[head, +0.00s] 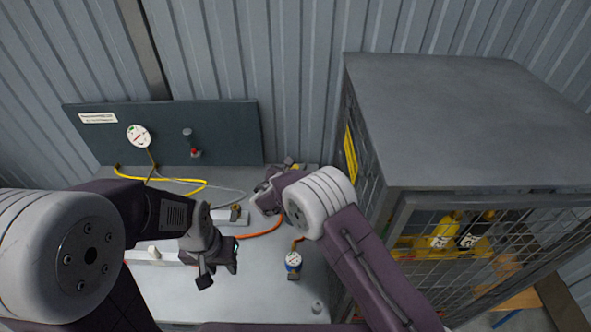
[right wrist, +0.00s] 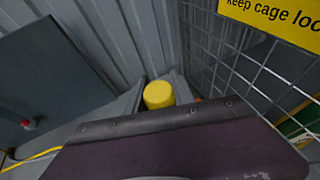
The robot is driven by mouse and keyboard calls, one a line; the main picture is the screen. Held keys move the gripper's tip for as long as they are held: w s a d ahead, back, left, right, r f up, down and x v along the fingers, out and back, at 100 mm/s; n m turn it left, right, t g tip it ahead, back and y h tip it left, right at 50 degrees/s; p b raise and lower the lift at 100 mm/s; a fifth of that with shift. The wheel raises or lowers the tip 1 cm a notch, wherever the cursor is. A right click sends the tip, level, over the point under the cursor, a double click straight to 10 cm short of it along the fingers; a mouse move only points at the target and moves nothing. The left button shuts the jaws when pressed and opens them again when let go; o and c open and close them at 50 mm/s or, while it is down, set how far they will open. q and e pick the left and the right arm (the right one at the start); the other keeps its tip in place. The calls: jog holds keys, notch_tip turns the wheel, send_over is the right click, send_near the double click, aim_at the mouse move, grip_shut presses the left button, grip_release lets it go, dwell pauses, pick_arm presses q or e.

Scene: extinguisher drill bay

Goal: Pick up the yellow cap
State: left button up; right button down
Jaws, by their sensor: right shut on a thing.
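The yellow cap (right wrist: 159,95) shows in the middle of the right wrist view, just beyond the dark edge of my own arm. In the head view only a small bit of the yellow cap (head: 296,167) shows at the back of the bench, behind my right arm. My right gripper (head: 290,165) is shut on the cap; its fingers are mostly hidden by my wrist. My left gripper (head: 218,270) is over the middle of the bench, open and empty, well away from the cap.
The grey bench (head: 255,290) has a dark panel (head: 230,125) with a gauge (head: 138,136) at the back. A mesh cage (head: 470,120) with bottles inside stands close on the right.

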jog(key=r, duration=0.2)
jog(key=r+b, duration=0.1)
jog(key=r, duration=0.1)
jog(key=shift+s+d, duration=0.25)
jog(key=shift+s, duration=0.1)
jog(key=s+d+r+b, duration=0.2)
jog(key=s+d+r, duration=0.4)
jog(key=s+d, duration=0.1)
jog(key=shift+s+r+b, duration=0.3)
jog(key=shift+s+b, duration=0.05)
jog(key=shift+s, duration=0.4)
